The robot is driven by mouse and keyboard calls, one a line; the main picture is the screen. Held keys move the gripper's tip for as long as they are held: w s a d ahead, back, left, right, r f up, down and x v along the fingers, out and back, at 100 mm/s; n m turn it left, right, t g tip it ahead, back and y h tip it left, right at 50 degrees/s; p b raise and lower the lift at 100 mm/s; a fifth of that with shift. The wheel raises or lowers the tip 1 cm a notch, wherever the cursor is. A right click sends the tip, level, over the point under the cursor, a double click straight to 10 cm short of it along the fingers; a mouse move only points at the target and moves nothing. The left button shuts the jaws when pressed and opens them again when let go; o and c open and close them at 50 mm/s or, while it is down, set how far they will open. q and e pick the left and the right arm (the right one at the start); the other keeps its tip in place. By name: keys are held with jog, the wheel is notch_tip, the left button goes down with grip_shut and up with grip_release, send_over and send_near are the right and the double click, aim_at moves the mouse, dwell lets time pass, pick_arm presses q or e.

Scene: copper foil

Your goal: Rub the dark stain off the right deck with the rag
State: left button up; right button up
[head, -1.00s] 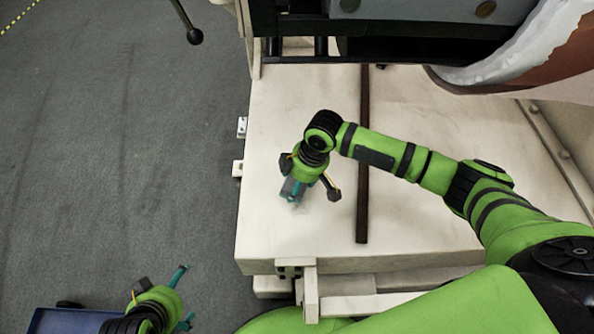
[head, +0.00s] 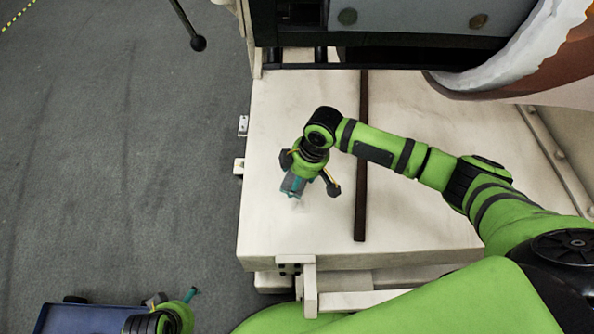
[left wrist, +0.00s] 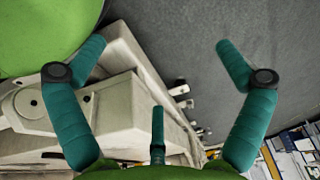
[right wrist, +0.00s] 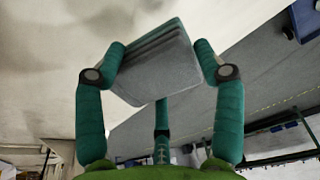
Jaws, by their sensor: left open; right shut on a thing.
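The grey folded rag (right wrist: 155,65) is pinched between the teal fingers of my right gripper (right wrist: 160,55). In the head view my right gripper (head: 295,188) points down over the white deck (head: 275,120), left of the dark brown bar. Whether the rag touches the deck is hard to tell. A faint smudge (head: 301,205) shows just below the gripper; the rest of the spot is hidden. My left gripper (left wrist: 160,48) is open and empty in the left wrist view. In the head view it (head: 190,297) is low at the left, beside the deck and over the floor.
The dark brown bar (head: 361,150) runs lengthwise along the deck. Dark machinery (head: 410,50) stands at the back, with a black-knobbed lever (head: 197,43) at its left. A blue cart or tray (head: 85,318) is at the lower left. Grey floor (head: 110,150) lies open on the left.

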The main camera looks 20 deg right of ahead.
pick_arm(q)
jog(key=shift+s+f+p, duration=0.25)
jog(key=shift+f+p, duration=0.15)
jog(key=shift+f, duration=0.75)
jog(key=shift+s+f+p, duration=0.25)
jog(key=shift+f+p, duration=0.1)
jog(key=shift+f, duration=0.8)
